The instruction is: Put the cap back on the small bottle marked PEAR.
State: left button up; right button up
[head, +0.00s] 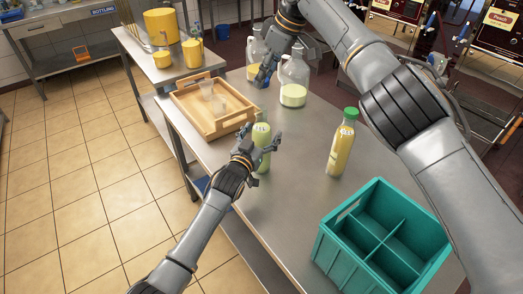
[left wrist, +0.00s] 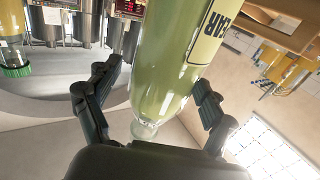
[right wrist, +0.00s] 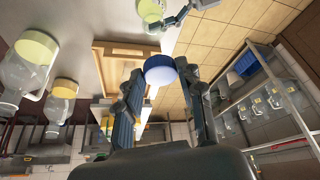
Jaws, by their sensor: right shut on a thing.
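The small bottle (head: 262,132) of pale green liquid stands upright on the steel table, its mouth uncapped. In the left wrist view its yellow label (left wrist: 209,32) shows upside down, partly cut off, with letters ending in EAR. My left gripper (head: 262,148) is open, with its fingers either side of the bottle and gaps visible in the left wrist view (left wrist: 150,95). My right gripper (head: 264,78) is shut on a blue cap (right wrist: 160,70), held between its fingertips. It is beyond the bottle in the head view, near the large jugs and apart from the bottle.
A green-capped yellow bottle (head: 341,145) stands to the right. A teal divided crate (head: 335,262) is at the near right. A wooden tray (head: 190,117) with clear cups lies left of the bottle. Large jugs (head: 294,78) stand behind. The table between bottle and crate is clear.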

pick_arm(q)
grip_shut()
pick_arm(e)
send_over(265, 122)
jog(key=shift+w+f, duration=0.2)
jog(key=shift+f, duration=1.05)
jog(key=shift+w+f, duration=0.15)
jog(key=shift+f, duration=1.1)
jog(key=shift+f, duration=0.1)
jog(key=shift+f, duration=0.8)
jog(key=shift+f, duration=0.55)
